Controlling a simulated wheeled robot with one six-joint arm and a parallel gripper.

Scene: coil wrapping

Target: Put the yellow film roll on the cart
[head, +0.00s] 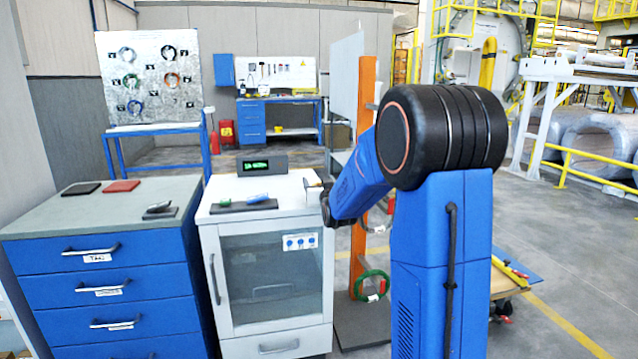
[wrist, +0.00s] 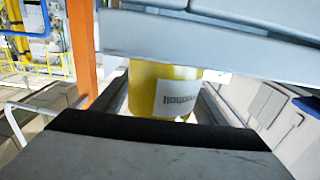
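In the head view the roll is not visible, and my gripper's end is mostly hidden by my arm. The cart (head: 497,283) shows partly at right behind my arm, with a wooden top and wheels.
A pale slab (wrist: 220,45) crosses close above the roll. An orange rack post (head: 362,200) stands beside my arm, with a green coil (head: 371,286) hanging low. A glass-fronted cabinet (head: 270,285) and blue drawers (head: 100,290) stand left.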

